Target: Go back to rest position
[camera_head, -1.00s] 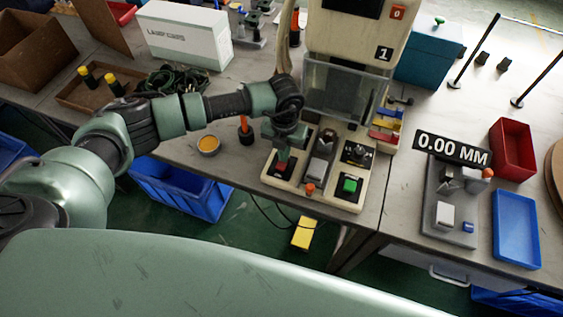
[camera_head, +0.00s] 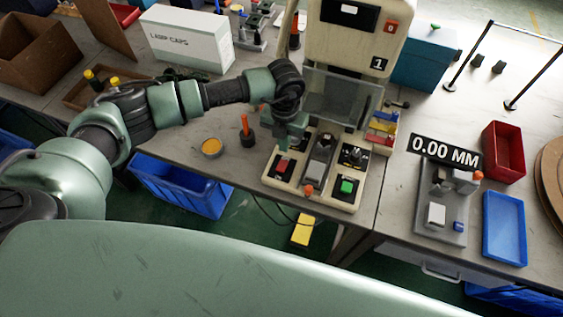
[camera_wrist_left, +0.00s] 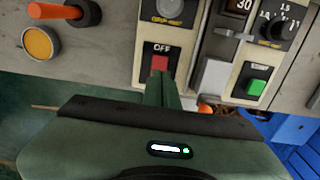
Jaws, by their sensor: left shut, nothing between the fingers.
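My left gripper (camera_head: 287,149) hangs above the left side of the moulding machine's base (camera_head: 335,197), fingers shut and empty. In the left wrist view the closed fingers (camera_wrist_left: 162,90) point at the red switch (camera_wrist_left: 159,63) marked OFF and overlap its lower edge in the picture. Whether they touch it cannot be told there. In the head view the red switch (camera_head: 284,166) shows just below the fingertips. The green button (camera_head: 347,187) is to the right. My right gripper is not in view.
The machine's clear guard (camera_head: 342,97) stands close right of my left wrist. An orange-handled tool (camera_head: 245,126) and an orange-topped tin (camera_head: 211,147) stand left of the base. A gauge fixture (camera_head: 441,212), a red bin (camera_head: 503,151) and a blue tray (camera_head: 505,228) are at right.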

